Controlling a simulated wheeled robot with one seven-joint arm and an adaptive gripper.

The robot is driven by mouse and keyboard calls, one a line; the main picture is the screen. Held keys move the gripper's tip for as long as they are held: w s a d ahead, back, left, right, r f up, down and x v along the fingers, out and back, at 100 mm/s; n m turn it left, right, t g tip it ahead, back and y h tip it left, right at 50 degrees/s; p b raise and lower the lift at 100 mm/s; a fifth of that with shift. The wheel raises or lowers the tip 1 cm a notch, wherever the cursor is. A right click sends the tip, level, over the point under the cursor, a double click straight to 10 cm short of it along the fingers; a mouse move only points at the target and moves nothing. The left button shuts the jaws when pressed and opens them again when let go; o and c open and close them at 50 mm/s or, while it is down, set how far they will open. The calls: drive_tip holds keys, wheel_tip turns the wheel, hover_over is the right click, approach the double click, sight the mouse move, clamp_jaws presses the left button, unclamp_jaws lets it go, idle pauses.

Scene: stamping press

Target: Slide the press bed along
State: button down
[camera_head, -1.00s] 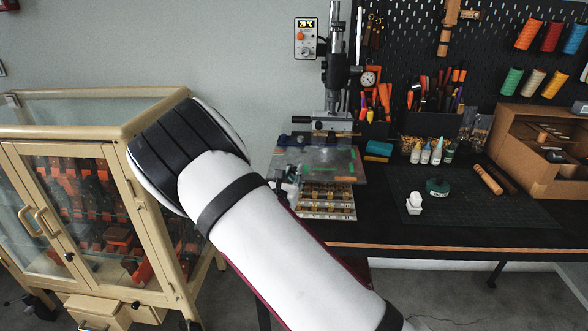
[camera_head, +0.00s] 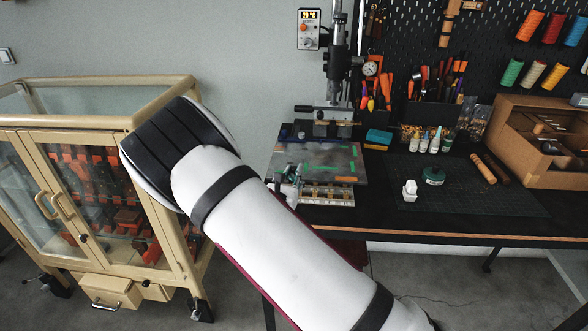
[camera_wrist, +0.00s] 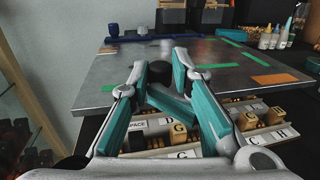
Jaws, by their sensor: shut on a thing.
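The press bed (camera_head: 318,160) is a flat grey metal plate with green and orange tape marks, in front of the stamping press (camera_head: 335,75). In the head view my gripper (camera_head: 288,184) is small and partly hidden by my arm at the bed's near left corner.
A tray of brass type (camera_head: 328,196) lies below the bed's near edge, partly covered. A glass-fronted cabinet (camera_head: 92,133) stands at left.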

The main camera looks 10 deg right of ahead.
drive_tip(key=shift+s+d+f+p+v, duration=0.15)
drive_tip(key=shift+p+v, duration=0.2)
drive_tip(key=shift+v, duration=0.4)
drive_tip(key=shift+d+p+v, duration=0.1)
drive_tip(key=shift+p+v, duration=0.3)
drive_tip(key=shift+v, duration=0.35)
drive_tip(key=shift+s+d+f+p+v, duration=0.15)
drive_tip(key=shift+p+v, duration=0.2)
drive_tip(key=shift+v, duration=0.35)
drive_tip(key=c, duration=1.9)
unclamp_jaws()
drive_tip(key=shift+a, duration=0.1)
drive_tip(key=o, duration=0.7)
drive_tip(key=shift+r, duration=0.1)
drive_tip(key=shift+r, duration=0.1)
